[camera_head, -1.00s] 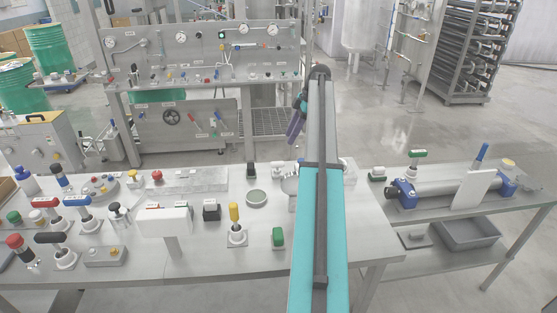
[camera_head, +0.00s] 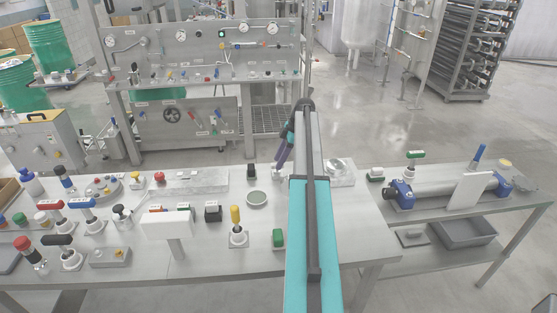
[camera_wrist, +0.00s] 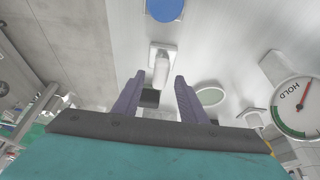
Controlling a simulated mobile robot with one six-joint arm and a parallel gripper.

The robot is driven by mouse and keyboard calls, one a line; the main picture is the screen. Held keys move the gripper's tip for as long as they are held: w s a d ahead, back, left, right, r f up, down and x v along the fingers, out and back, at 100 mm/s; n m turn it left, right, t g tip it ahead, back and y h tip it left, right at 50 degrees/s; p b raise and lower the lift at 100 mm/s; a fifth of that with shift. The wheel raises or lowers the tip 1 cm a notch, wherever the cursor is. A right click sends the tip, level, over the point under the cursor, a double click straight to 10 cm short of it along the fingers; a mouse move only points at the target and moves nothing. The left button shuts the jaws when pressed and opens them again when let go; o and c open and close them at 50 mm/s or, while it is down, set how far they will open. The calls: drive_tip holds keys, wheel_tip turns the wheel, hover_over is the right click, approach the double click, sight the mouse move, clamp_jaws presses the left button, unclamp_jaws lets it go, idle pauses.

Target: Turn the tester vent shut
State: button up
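My gripper (camera_head: 284,150) is over the back edge of the front bench, its dark fingers pointing down. In the wrist view my gripper (camera_wrist: 160,84) is open, with a clear gap between its fingers. A pale, rounded handle on a small white plate (camera_wrist: 161,66) shows just beyond the fingertips, roughly in line with the gap; it looks like the tester vent, but I cannot read a label or tell its turn position. Contact is not visible. A round dial marked HOLD (camera_wrist: 297,104) with a red needle and green arc is to the right.
A yellow-handled valve (camera_head: 236,225), a green block (camera_head: 279,237) and a white panel (camera_head: 168,224) stand nearer. A gauge panel (camera_head: 200,45) stands behind.

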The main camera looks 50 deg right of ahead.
drive_tip(key=shift+w+a+f, duration=0.15)
drive_tip(key=shift+f, duration=0.35)
drive_tip(key=shift+c, duration=0.4)
clamp_jaws()
drive_tip(key=shift+a, duration=0.1)
